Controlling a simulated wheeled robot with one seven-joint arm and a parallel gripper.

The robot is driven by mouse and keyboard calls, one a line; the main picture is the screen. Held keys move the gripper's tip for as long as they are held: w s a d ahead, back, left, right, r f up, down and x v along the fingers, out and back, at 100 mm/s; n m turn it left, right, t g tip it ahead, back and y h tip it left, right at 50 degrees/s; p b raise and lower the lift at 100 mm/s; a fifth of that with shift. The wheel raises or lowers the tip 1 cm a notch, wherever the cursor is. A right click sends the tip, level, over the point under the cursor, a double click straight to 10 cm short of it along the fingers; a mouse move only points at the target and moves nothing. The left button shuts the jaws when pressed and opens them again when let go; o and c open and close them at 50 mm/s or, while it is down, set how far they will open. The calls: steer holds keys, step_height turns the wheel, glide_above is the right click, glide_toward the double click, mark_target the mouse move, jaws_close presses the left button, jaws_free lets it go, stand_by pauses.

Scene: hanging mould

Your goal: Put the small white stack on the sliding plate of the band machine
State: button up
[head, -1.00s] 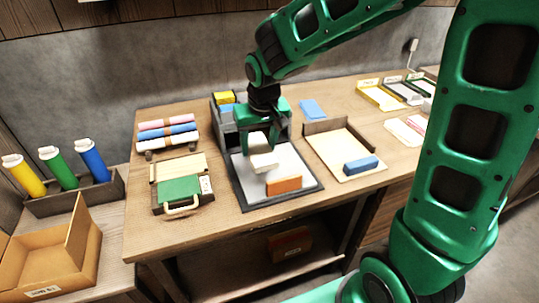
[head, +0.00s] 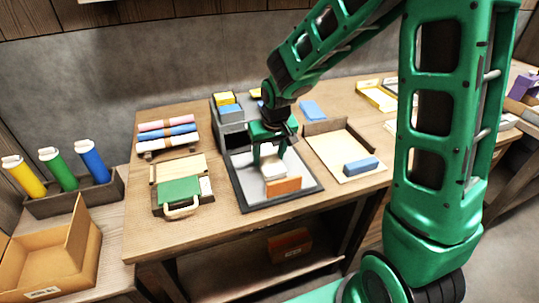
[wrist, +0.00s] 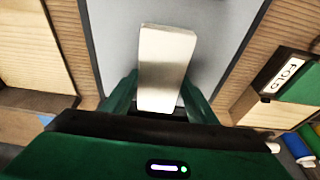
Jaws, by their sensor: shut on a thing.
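My gripper (head: 268,148) is shut on the small white stack (head: 273,169), a plain off-white block. In the wrist view the stack (wrist: 167,65) lies between my two fingers (wrist: 160,98), over a grey plate. In the head view the grey plate (head: 243,172) has a dark frame and lies at the middle of the table. The stack is just behind an orange block (head: 284,186) that stands at the plate's front. I cannot tell whether the stack touches the plate. No part is clearly marked as the band machine or its sliding plate.
A pale tray (head: 333,166) with a brown wall and a blue block (head: 361,166) is on the right. A grey organiser (head: 228,115) stands behind.

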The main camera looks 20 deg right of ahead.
mark_target(272, 165)
steer(key=o, duration=1.2)
steer(key=v, duration=1.2)
steer(key=s+d+m+g+h, duration=0.15)
steer(key=s+d+m, duration=0.25)
steer(key=s+d, duration=1.1)
steer(key=s, duration=0.3)
steer(key=s+d+m+g+y, duration=0.1)
steer(key=s, duration=0.4)
steer(key=s+d+m, duration=0.1)
steer(key=s+d, duration=0.1)
steer(key=s, duration=0.3)
steer(key=shift+s+f+g+y, duration=0.2)
steer(key=shift+f+g+y, duration=0.15)
steer(key=shift+f, duration=0.05)
